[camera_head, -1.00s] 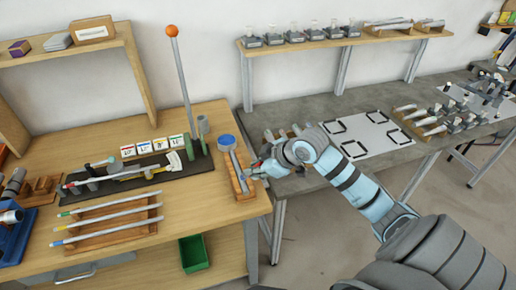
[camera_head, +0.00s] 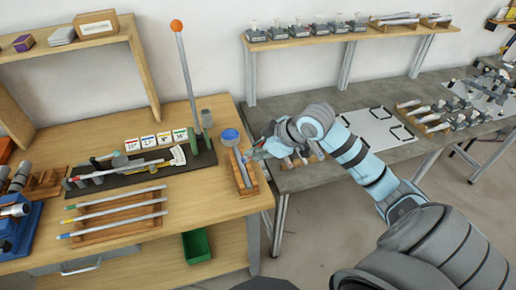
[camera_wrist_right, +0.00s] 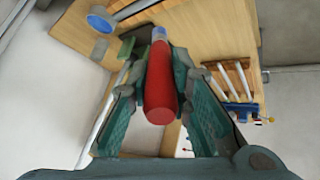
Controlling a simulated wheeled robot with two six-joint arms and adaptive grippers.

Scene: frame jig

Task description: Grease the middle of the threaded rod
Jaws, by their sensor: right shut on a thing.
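My right gripper (camera_head: 252,156) is beside the wooden holder at the right edge of the wooden bench. In the right wrist view it (camera_wrist_right: 158,85) is shut on a red cylindrical handle (camera_wrist_right: 160,95). A round tin with a blue top (camera_head: 229,135) stands behind the holder, and a blue round top also shows in the right wrist view (camera_wrist_right: 100,20). My left gripper is out of view.
A wooden rack (camera_head: 118,230) with three colour-tipped rods lies in front of the dark board. A tall pole with an orange ball (camera_head: 176,26) stands behind the board. The wooden holder (camera_head: 248,186) is near the bench edge. A grey table (camera_head: 310,180) adjoins on the right.

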